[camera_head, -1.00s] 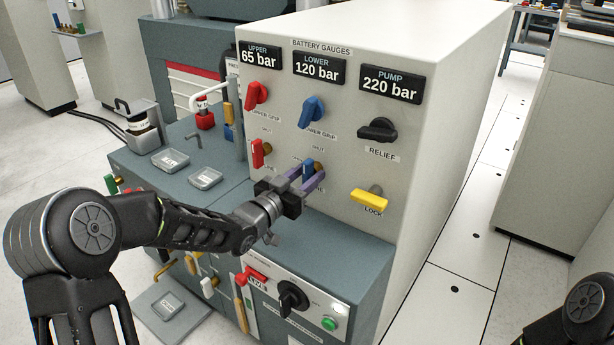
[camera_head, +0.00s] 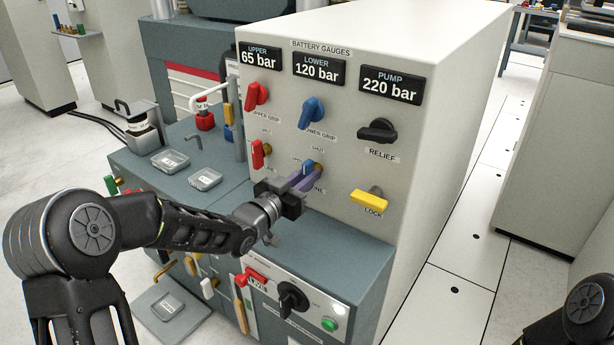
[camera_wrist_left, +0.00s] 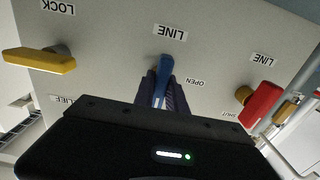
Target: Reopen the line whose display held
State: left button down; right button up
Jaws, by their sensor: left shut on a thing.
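The blue line handle (camera_head: 307,168) sits on the pale panel below the blue lower-grip knob (camera_head: 312,112). My left gripper (camera_head: 303,180) is shut on it; its purple fingers lie on both sides of the handle (camera_wrist_left: 162,80) in the left wrist view. The red line handle (camera_head: 257,154) stands roughly upright to its left, also seen in the wrist view (camera_wrist_left: 262,104). The displays read upper 65 bar (camera_head: 259,56), lower 120 bar (camera_head: 319,68) and pump 220 bar (camera_head: 391,84). My right gripper is not in view.
A yellow lock handle (camera_head: 369,201) and black relief knob (camera_head: 378,130) are to the right on the panel. A red upper-grip knob (camera_head: 256,96) is upper left. Below, the console front carries a black rotary switch (camera_head: 293,297) and green button (camera_head: 329,324).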

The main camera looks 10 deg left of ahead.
pick_arm(q)
jog(key=shift+n, duration=0.5)
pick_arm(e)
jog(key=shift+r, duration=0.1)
pick_arm(q)
jog(key=n+p, duration=0.1)
jog(key=n, duration=0.1)
jog(key=shift+n, duration=0.4)
jog(key=n+p, duration=0.1)
jog(key=n, duration=0.3)
jog(key=shift+n, duration=0.3)
jog(key=n+p, duration=0.2)
jog(key=n, duration=0.2)
jog(key=shift+n, duration=0.3)
jog(key=n+p, duration=0.2)
jog(key=n, duration=0.3)
jog(key=shift+p, duration=0.35)
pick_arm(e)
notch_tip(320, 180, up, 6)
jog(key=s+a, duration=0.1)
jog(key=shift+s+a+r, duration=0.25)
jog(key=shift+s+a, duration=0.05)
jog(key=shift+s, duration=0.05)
pick_arm(q)
jog(key=shift+f, duration=0.1)
jog(key=c, duration=1.4)
grip_release()
jog(key=shift+o, duration=0.2)
jog(key=shift+s+a, duration=0.1)
